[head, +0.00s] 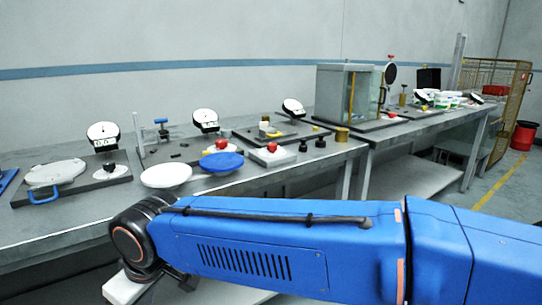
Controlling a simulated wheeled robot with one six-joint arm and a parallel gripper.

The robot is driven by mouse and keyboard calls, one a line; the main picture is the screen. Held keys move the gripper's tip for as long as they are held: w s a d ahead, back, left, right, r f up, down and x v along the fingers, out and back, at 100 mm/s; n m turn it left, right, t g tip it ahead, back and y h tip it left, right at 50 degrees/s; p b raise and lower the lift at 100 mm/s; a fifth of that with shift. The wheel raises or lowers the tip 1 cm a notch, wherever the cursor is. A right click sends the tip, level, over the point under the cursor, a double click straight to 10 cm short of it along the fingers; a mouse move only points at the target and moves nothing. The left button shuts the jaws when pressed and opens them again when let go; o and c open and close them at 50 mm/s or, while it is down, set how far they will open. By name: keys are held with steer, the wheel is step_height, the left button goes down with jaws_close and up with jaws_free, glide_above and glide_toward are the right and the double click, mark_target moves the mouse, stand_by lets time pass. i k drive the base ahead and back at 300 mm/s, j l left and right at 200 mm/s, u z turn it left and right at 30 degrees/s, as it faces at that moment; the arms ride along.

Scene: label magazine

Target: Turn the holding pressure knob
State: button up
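No label for the holding pressure knob is legible. One small knob with a pale, dark-marked top (110,169) sits on a dark base plate at the left, beside a round white disc and below a tilted gauge (103,134). Two small black knobs (311,145) stand at the bench's front edge, right of the middle. My blue arm crosses the lower picture from the right. Its wrist is at the lower left, in front of the bench. My gripper (148,288) is partly visible below the wrist, near the bottom edge. Its fingers are not clear, and I see it touching no knob.
The grey bench (60,232) carries a white dish (166,176), a blue dish (222,162), red buttons and more tilted gauges. A glass-sided cabinet (346,94) stands farther right. A red bin (523,137) and a mesh cage are at the far right. Floor there is open.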

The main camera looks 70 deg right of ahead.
mark_target(272, 147)
steer(key=z, duration=1.85)
steer(key=l+z, duration=0.2)
steer(key=z, duration=0.2)
